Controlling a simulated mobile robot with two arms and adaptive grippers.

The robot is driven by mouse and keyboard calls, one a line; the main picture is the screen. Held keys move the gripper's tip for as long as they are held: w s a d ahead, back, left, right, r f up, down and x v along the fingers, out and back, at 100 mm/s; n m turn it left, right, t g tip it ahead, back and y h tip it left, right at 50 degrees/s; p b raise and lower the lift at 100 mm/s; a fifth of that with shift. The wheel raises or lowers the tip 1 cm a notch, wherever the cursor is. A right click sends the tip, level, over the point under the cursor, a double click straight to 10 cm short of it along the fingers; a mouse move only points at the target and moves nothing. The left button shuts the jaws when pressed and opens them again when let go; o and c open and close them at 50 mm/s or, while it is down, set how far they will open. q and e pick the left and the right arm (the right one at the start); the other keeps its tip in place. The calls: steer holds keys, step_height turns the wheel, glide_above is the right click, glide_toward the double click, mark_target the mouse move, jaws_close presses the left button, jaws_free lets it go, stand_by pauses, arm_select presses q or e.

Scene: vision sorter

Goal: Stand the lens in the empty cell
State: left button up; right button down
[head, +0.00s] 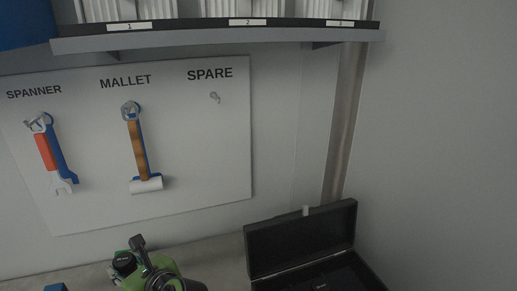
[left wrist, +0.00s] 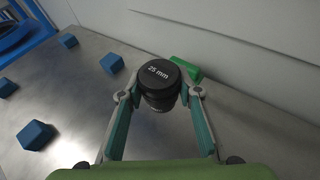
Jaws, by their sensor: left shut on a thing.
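A short black lens marked "25 mm" (left wrist: 158,80) is held between the two fingers of my left gripper (left wrist: 160,98) in the left wrist view, its flat labelled end facing the camera. In the head view my left gripper (head: 130,259) is low, left of the case, with the dark lens (head: 123,262) partly visible at it. An open black case (head: 300,238) stands at the bottom right with its lid raised. Only a strip of its dark inside shows, so its cells are mostly hidden. My right gripper is not in view.
Several blue cubes (left wrist: 36,135) lie on the grey table (left wrist: 80,95). A green block (left wrist: 187,69) lies behind the lens, near the wall. A tool board (head: 200,150) with spanner and mallet hangs on the wall. A shelf (head: 220,39) with labelled bins is above.

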arm_select(q)
steer(key=s+d+r+b, duration=0.2)
steer(key=s+d+r, duration=0.1)
steer(key=s+d, duration=0.8)
steer(key=w+d+m+t+h, duration=0.3)
steer(key=d+m+t+h, duration=0.2)
steer(key=d+m+h, duration=0.45)
steer(key=s+a+r+n+g+y+p, duration=0.2)
steer(key=s+a+n+y+p, duration=0.2)
steer(key=a+n+y+p, duration=0.5)
steer(key=w+a+f+m+h+b, duration=0.1)
steer(key=w+a+f, duration=0.1)
steer(key=w+f, duration=0.1)
steer(key=w+a+f+m+h+b, duration=0.1)
steer(key=w+a+f, duration=0.1)
steer(key=w+f, duration=0.2)
steer(key=w+a+f+m+h, duration=0.1)
steer(key=w+a+f, duration=0.1)
steer(key=w+f, duration=0.1)
steer(key=shift+w+a+f+b, duration=0.2)
steer(key=shift+w+f+b, duration=0.2)
steer(key=shift+f, duration=0.15)
steer(key=shift+w+a+f+b, duration=0.2)
steer(key=shift+w+f+b, duration=0.05)
steer(key=shift+w+b, duration=0.15)
step_height(320, 180, down, 4)
steer(key=b, duration=0.5)
steer(key=shift+w+r+b, duration=0.15)
steer(key=shift+r+b, duration=0.1)
steer(key=shift+b, duration=0.4)
